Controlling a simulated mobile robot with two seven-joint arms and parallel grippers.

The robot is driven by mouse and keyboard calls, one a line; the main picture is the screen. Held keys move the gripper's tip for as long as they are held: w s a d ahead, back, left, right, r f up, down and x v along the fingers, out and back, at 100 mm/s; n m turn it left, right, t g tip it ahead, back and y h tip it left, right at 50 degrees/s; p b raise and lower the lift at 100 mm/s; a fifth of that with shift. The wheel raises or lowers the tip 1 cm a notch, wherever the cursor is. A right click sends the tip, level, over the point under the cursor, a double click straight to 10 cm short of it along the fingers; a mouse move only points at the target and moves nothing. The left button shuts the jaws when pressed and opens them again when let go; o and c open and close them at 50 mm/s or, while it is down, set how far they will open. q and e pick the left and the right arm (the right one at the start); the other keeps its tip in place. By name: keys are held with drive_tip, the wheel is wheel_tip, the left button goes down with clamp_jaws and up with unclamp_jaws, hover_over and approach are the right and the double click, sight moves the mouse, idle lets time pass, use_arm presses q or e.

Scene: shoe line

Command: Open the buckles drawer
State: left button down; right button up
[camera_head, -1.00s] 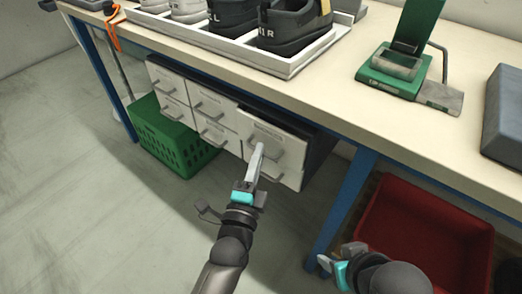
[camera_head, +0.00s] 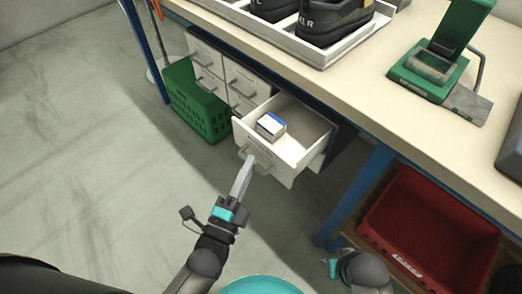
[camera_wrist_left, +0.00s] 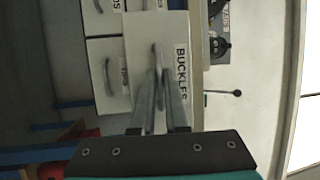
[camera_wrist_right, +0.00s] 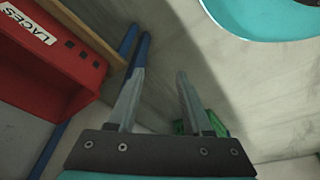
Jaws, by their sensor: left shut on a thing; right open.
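The buckles drawer (camera_head: 284,166) is pulled out from the cabinet under the bench, at its top right. A small white and blue box (camera_head: 271,125) lies inside it. In the left wrist view the white drawer front (camera_wrist_left: 140,40) bears the label BUCKLES (camera_wrist_left: 181,72). My left gripper (camera_head: 249,163) is shut on the drawer's handle (camera_wrist_left: 156,60). My right gripper (camera_head: 330,266) is low, beside the red crate; in its own wrist view its fingers (camera_wrist_right: 158,75) are apart with nothing between them.
Other closed drawers (camera_head: 240,85) are left of the open one. A green basket (camera_head: 195,105) stands on the floor at left. A red crate (camera_head: 430,232), labelled LACES in the right wrist view (camera_wrist_right: 50,60), sits under the bench (camera_head: 390,45). Floor in front is clear.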

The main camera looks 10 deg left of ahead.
use_arm(q)
drive_tip(key=shift+s+a+p, duration=0.4)
drive_tip(key=shift+s+a, duration=0.35)
drive_tip(key=shift+s, duration=0.35)
drive_tip(key=shift+s+a+p, duration=0.4)
drive_tip(key=shift+s+a, duration=0.35)
drive_tip(key=shift+s, duration=0.35)
use_arm(e)
drive_tip(key=shift+g, duration=0.3)
drive_tip(key=shift+s+d+f, duration=0.1)
drive_tip(key=shift+s+f, duration=0.25)
drive_tip(key=shift+f, duration=0.25)
drive_tip(key=shift+s+d+f, duration=0.15)
drive_tip(key=shift+s+f, duration=0.15)
drive_tip(key=shift+f, duration=0.35)
drive_tip(key=shift+s+d+f, duration=0.1)
drive_tip(key=shift+s+f, duration=0.25)
drive_tip(key=shift+f, duration=0.25)
use_arm(q)
drive_tip(key=c, duration=0.9)
unclamp_jaws()
drive_tip(key=p+v, duration=0.1)
drive_tip(key=v, duration=1.4)
drive_tip(key=shift+a+f, duration=0.1)
use_arm(e)
drive_tip(key=shift+s+d+f, duration=0.35)
drive_tip(key=shift+f, duration=0.3)
drive_tip(key=shift+s+d+f, duration=0.3)
drive_tip(key=shift+s+f, duration=0.05)
drive_tip(key=shift+f, duration=0.25)
